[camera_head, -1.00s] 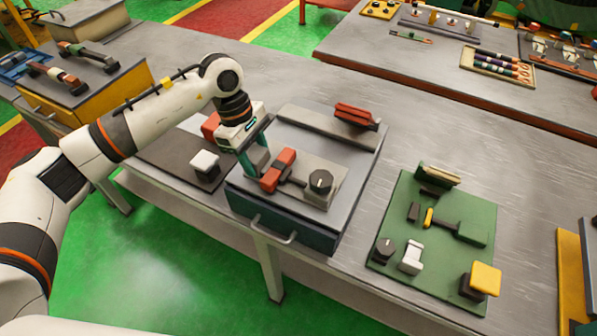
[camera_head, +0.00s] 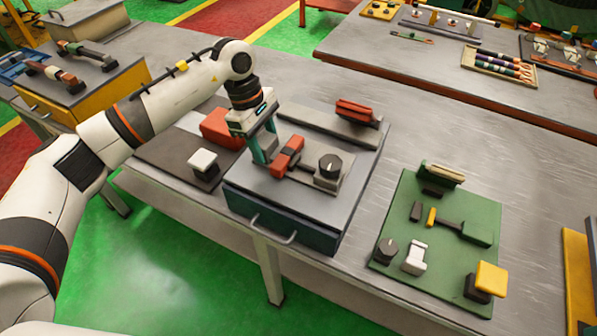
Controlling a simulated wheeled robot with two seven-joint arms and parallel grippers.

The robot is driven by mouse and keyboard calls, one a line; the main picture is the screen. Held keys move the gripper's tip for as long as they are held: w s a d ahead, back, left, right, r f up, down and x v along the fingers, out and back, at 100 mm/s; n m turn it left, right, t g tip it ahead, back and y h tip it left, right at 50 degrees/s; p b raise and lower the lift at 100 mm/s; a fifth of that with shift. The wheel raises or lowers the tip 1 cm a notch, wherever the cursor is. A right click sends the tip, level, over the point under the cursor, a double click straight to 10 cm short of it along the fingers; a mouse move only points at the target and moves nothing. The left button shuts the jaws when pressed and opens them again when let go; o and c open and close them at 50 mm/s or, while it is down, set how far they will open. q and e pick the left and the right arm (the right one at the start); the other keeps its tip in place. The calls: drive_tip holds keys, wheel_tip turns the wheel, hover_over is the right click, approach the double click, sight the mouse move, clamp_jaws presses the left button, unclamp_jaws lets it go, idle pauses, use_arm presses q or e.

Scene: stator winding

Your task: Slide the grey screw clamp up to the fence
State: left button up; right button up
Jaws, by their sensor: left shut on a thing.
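The grey screw clamp (camera_head: 330,180) has a grey plate, a black round knob (camera_head: 330,164) and a red-orange block (camera_head: 287,157). It lies on the grey top of a dark teal drawer box. The fence (camera_head: 312,119) is a long grey bar along the back of that top. My right gripper is not in view.
A red block (camera_head: 357,112) sits at the fence's right end. Left of the box are a dark mat with a white-topped block (camera_head: 203,163) and a red box (camera_head: 220,128). A green board (camera_head: 400,215) with several parts lies to the right. Bare table lies between.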

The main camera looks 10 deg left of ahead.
use_arm(q)
drive_tip(key=shift+w+d+b, duration=0.4)
drive_tip(key=shift+w+b, duration=0.1)
drive_tip(key=shift+w, duration=0.4)
drive_tip(key=shift+w+d+b, duration=0.35)
drive_tip(key=shift+w+b, duration=0.1)
drive_tip(key=shift+w, duration=0.4)
drive_tip(key=o, duration=1.1)
drive_tip(key=p+v, duration=0.1)
drive_tip(key=v, duration=0.1)
drive_tip(key=d+p+v, duration=0.1)
drive_tip(key=v, duration=0.2)
drive_tip(key=p+v, duration=0.1)
drive_tip(key=v, duration=0.1)
drive_tip(key=shift+s+d+r+p, duration=0.3)
drive_tip(key=shift+r+p, duration=0.1)
drive_tip(key=shift+r, duration=0.2)
